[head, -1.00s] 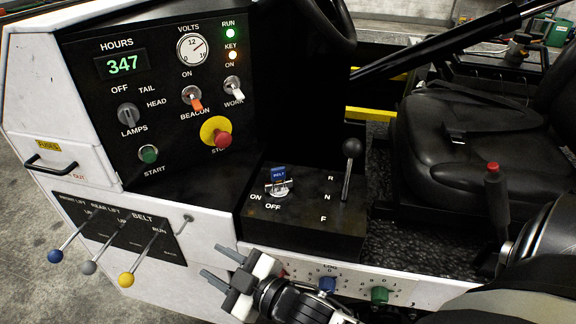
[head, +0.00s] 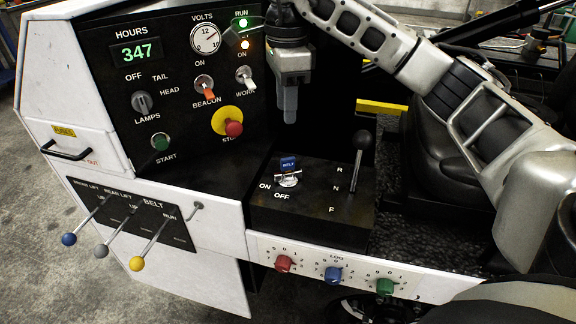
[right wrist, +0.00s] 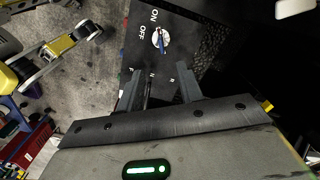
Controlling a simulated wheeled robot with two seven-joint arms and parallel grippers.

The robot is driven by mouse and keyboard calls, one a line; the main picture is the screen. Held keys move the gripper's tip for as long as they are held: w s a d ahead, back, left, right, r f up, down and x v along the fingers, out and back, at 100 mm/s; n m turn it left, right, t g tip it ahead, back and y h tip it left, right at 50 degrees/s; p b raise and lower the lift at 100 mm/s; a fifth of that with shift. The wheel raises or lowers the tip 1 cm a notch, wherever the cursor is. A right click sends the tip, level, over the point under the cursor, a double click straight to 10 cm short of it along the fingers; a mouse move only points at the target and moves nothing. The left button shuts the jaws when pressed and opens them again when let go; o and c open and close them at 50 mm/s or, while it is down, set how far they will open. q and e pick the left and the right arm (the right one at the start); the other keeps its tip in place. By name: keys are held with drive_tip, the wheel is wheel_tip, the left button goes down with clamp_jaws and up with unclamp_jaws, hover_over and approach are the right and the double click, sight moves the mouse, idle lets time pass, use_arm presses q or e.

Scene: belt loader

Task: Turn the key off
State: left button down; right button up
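The key (head: 288,165) has a blue tag marked BELT and stands in a silver switch on the black console, with ON to its left and OFF below it. In the right wrist view the blue key (right wrist: 161,41) lies roughly in line with the ON label. The amber KEY ON lamp (head: 245,44) and green RUN lamp are lit. My right gripper (head: 290,116) points down above and behind the key, apart from it. Its two fingers (right wrist: 160,84) are spread and empty in the right wrist view. My left gripper is in neither view.
A black lever (head: 358,160) stands on the console just right of the key. The red and yellow stop button (head: 233,128) is on the panel to the left. Red, blue and green knobs (head: 333,275) line the white front. The seat is at the right.

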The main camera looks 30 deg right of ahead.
sight(288, 158)
drive_tip(key=f, duration=1.5)
drive_tip(key=shift+d+f, duration=0.2)
drive_tip(key=shift+f, duration=0.1)
clamp_jaws()
